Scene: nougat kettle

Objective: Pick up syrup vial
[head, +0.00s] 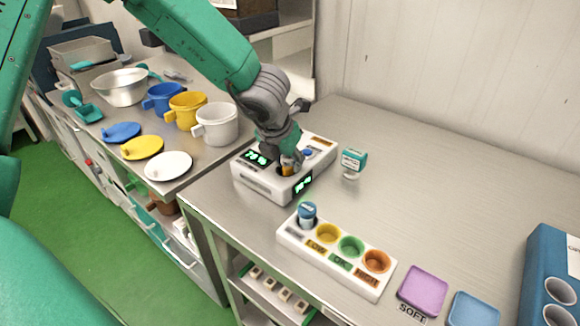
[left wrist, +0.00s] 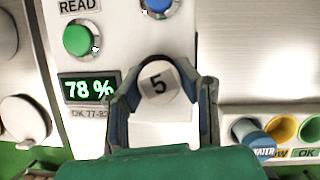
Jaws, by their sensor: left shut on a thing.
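The syrup vial, with a white cap marked 5 (left wrist: 158,82), sits between the fingers of my left gripper (left wrist: 162,95). In the head view the left gripper (head: 289,160) reaches down onto the white reader (head: 262,186), shut on the vial, whose orange part (head: 286,171) shows just under the fingers. The vial is at the reader's well; I cannot tell whether it is seated or slightly raised. The reader's display (left wrist: 88,88) reads 78 % in green, with OK 77-82 below. My right gripper is not in view.
A white rack (head: 330,268) holds a blue-capped water vial (head: 307,214) and yellow, green and orange cups. A teal-topped stamp-like item (head: 354,160) stands right of the reader. Purple (head: 424,289) and blue pads lie at front right. Mugs and lids stand on the left counter.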

